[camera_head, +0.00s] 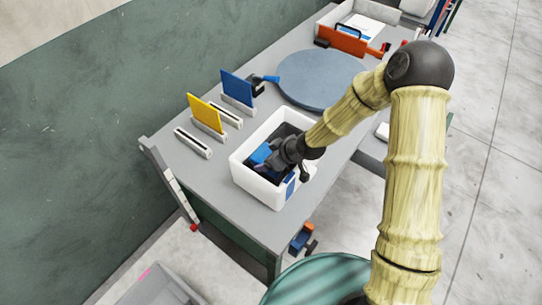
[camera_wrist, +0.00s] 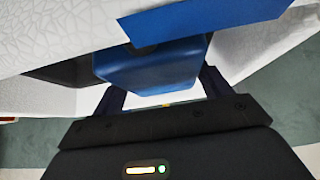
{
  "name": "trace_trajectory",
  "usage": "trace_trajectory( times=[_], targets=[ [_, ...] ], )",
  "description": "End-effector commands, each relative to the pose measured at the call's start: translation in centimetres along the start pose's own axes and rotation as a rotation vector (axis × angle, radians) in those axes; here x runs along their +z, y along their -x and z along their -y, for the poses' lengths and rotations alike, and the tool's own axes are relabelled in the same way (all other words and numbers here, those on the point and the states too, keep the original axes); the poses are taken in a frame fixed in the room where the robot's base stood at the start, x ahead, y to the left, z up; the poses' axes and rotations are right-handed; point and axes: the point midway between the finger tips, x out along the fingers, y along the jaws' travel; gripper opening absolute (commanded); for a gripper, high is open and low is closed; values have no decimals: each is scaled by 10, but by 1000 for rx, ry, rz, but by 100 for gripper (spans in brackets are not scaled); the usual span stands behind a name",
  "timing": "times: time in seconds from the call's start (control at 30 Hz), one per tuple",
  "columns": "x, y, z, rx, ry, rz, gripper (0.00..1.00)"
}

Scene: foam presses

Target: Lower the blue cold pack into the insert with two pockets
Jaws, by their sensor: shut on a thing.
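The blue cold pack (camera_head: 261,153) is in my gripper (camera_head: 273,160), inside the upper part of the white box (camera_head: 263,188) in the head view. In the wrist view the pack (camera_wrist: 155,66) sits between the two dark fingers of my gripper (camera_wrist: 160,88), which are shut on it. The dark insert (camera_head: 288,129) lines the inside of the box. My gripper and the pack cover much of it, so I cannot make out its two pockets or whether the pack is in one. A blue patch (camera_head: 290,187) is on the box's outer wall.
A yellow panel (camera_head: 205,112) and a blue panel (camera_head: 237,88) stand in white holders left of the box. A slotted white block (camera_head: 193,143) is nearby. A round grey-blue disc (camera_head: 320,78) lies behind the box. An orange piece (camera_head: 341,40) is farther back.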

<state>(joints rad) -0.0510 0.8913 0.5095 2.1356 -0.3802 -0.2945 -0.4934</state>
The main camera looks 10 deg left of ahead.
Motion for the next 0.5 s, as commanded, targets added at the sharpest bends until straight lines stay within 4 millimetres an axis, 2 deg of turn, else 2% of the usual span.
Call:
trace_trajectory(
  times=[0.47, 0.5],
  targets=[
    [4, -6, 0, 1, 0, -1, 45],
    [4, -6, 0, 1, 0, -1, 83]
  ],
)
